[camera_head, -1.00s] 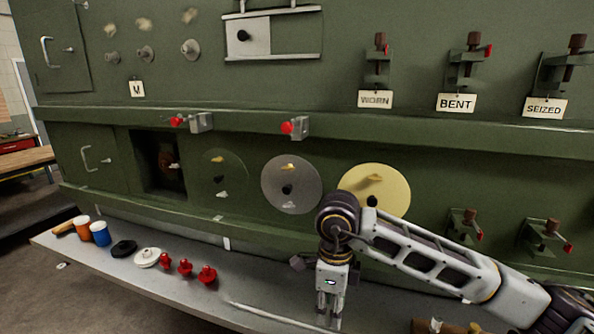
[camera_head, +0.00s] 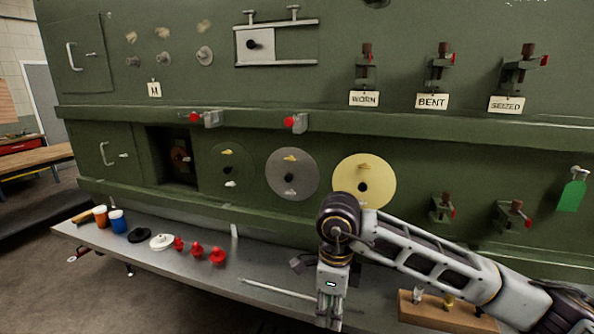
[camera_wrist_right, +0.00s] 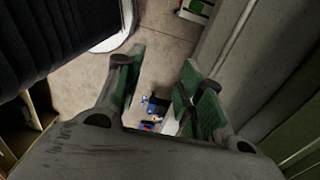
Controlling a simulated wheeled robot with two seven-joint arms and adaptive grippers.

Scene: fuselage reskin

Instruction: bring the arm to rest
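My right gripper (camera_head: 329,308) hangs pointing down at the front of the metal shelf (camera_head: 262,283), in the lower middle of the head view. In the right wrist view its two green-padded fingers (camera_wrist_right: 160,92) stand apart with nothing held between them. Floor and small blue and dark shapes, too far off to make out, show beyond the fingers. My right arm comes in from the lower right. My left gripper is not in view.
The green fuselage panel (camera_head: 270,215) rises behind the shelf, with round discs, clamps and tags. Red knobs (camera_head: 197,250), a white disc (camera_head: 162,242) and cups lie on the shelf's left part. A wooden block (camera_head: 440,313) stands right of the gripper, beneath my arm.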

